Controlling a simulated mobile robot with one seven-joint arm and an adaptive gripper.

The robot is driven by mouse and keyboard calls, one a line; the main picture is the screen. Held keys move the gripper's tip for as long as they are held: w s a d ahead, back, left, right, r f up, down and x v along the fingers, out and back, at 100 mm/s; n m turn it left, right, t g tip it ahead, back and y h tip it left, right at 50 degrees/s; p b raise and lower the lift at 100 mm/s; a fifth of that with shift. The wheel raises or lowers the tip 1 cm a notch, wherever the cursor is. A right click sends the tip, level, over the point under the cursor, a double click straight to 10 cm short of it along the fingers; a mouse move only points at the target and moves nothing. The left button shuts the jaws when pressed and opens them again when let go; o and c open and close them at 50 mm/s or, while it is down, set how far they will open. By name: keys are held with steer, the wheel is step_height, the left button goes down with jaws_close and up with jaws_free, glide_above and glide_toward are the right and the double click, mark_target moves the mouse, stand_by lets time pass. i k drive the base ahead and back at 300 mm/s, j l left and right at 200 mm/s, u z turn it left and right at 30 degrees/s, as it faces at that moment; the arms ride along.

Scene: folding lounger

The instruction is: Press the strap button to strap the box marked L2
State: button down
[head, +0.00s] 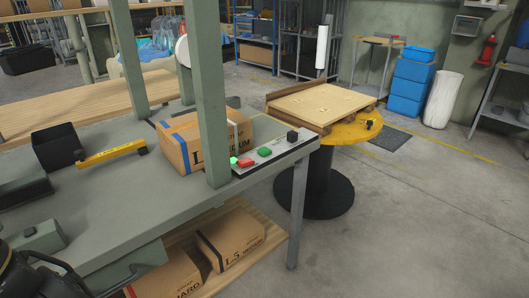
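A brown cardboard box (177,141) sits on the grey-green table under an upright frame. The frame's front post hides part of its label; an "L" shows, but the number is not readable. A blue band runs over its left part. A control panel (272,153) lies at the table's right end, in front of the box. It carries a red button (246,162), a green button (264,152), a black knob or button (292,137) and a small bright green light (233,160). A black part, apparently my gripper (28,272), shows at the bottom left, far from the panel; its fingers are not clear.
The frame post (211,100) stands left of the panel. A yellow-handled tool (110,153) and a black bin (55,146) lie on the table. Boxes, one marked L5 (230,238), sit on the lower shelf. A yellow turntable (352,130) with a pallet stands behind.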

mark_target(263, 151)
steer(key=i+j+z, duration=0.25)
steer(key=z, duration=0.2)
steer(key=i+j+z, duration=0.15)
steer(key=j+z, duration=0.25)
steer(key=i+l, duration=0.05)
